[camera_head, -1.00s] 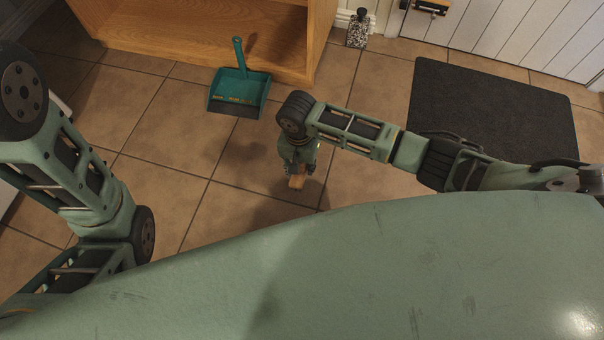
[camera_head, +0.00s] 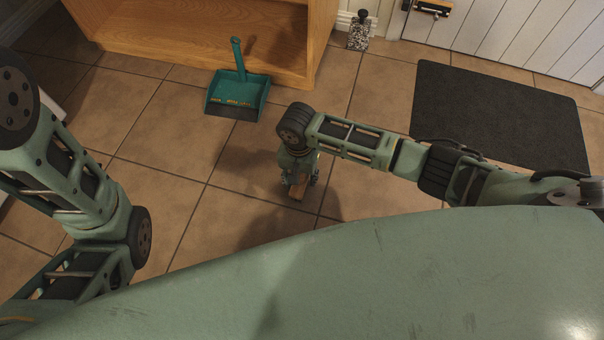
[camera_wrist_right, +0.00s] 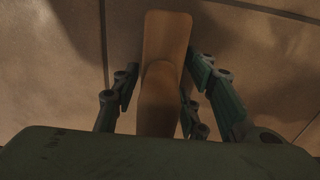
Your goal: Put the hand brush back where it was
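The hand brush (camera_head: 297,191), with a plain wooden body, is low by the floor tiles under my right gripper (camera_head: 300,180). In the right wrist view the brush (camera_wrist_right: 165,55) runs between the fingers of the right gripper (camera_wrist_right: 158,95). A gap shows between the brush and the left finger; the right fingers are close beside it, and I cannot tell if they touch. The gripper looks open around the brush. Its bristles are not visible. A teal dustpan (camera_head: 238,88) with an upright handle lies farther back on the floor. My left gripper is out of view.
A wooden cabinet (camera_head: 200,38) stands behind the dustpan. A dark mat (camera_head: 500,110) lies to the right, before a white panelled door (camera_head: 530,35). A speckled block with a black knob (camera_head: 359,34) stands by the wall. Tiled floor left of the brush is clear.

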